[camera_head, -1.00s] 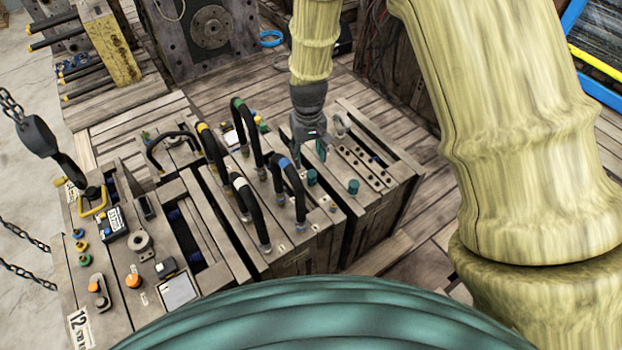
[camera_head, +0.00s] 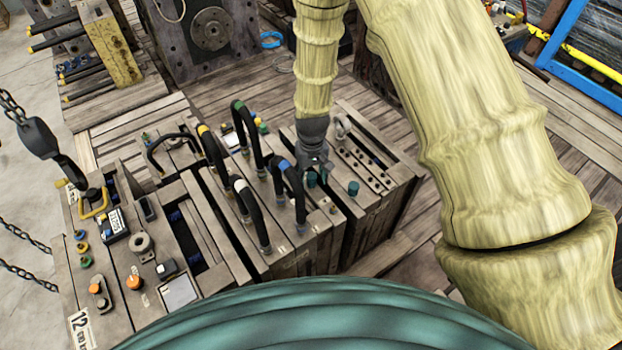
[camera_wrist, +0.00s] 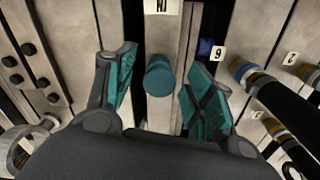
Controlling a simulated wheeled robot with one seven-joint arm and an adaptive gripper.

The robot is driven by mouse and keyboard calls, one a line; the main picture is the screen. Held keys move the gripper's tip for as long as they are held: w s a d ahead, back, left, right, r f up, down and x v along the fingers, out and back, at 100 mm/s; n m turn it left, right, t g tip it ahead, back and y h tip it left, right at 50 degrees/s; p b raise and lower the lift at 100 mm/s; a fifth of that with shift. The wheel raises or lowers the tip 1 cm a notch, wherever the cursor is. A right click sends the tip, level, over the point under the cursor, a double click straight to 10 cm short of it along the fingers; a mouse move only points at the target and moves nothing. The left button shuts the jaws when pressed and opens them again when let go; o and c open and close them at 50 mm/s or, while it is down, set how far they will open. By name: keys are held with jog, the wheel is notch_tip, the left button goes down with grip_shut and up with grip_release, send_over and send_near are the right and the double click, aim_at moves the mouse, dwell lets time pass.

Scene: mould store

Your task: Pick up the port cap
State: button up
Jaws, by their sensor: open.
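A teal round port cap (camera_wrist: 159,77) stands on a mould block, between my open fingers in the wrist view. My gripper (camera_wrist: 162,66) has its two teal-padded fingers apart, one on each side of the cap, with gaps on both sides; whether they are down at its height I cannot tell.
Black hoses with coloured collars (camera_head: 290,185) arch just left of my gripper; their ends (camera_wrist: 265,85) lie right in the wrist view. A hook on a chain (camera_head: 45,145) hangs at the left.

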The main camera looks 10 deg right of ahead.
aim_at(312, 176)
jog(key=shift+f, duration=0.1)
jog(key=c, duration=1)
jog(key=shift+o, duration=0.2)
jog(key=shift+r, duration=5)
